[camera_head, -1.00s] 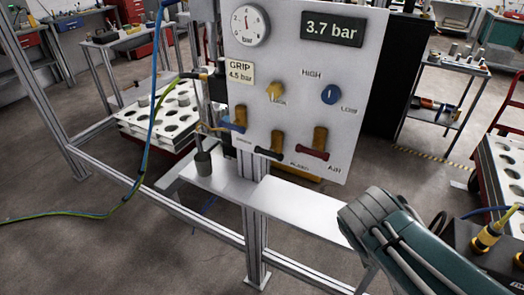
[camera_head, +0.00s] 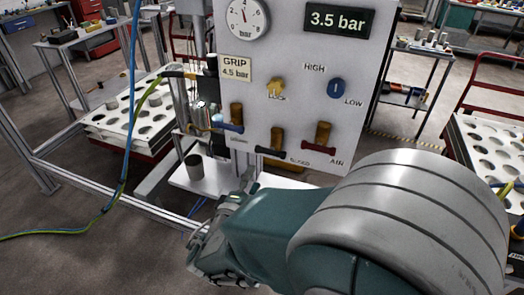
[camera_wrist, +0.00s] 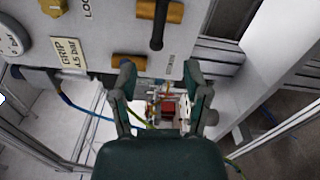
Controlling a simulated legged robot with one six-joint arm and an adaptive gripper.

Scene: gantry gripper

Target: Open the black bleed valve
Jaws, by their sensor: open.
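The black bleed valve (camera_head: 271,151) is on the lower middle of the upright panel (camera_head: 300,55). Its black lever lies crosswise to its brass body. In the wrist view the black lever (camera_wrist: 157,30) shows at the top, beyond my fingers. The blue-handled valve (camera_head: 233,126) is to its left and the red-handled valve (camera_head: 319,148) to its right. My gripper (camera_wrist: 162,82) is open and empty, below and apart from the black lever. In the head view my arm covers the space below the panel, and the fingertips are hard to make out.
The display (camera_head: 338,20) reads 3.5 bar, beside a round gauge (camera_head: 247,17). A yellow knob (camera_head: 275,87) and a blue knob (camera_head: 337,88) stick out above the valves. A shelf (camera_head: 213,181) with a grey cylinder (camera_head: 194,168) is below. Blue and green hoses hang at the left.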

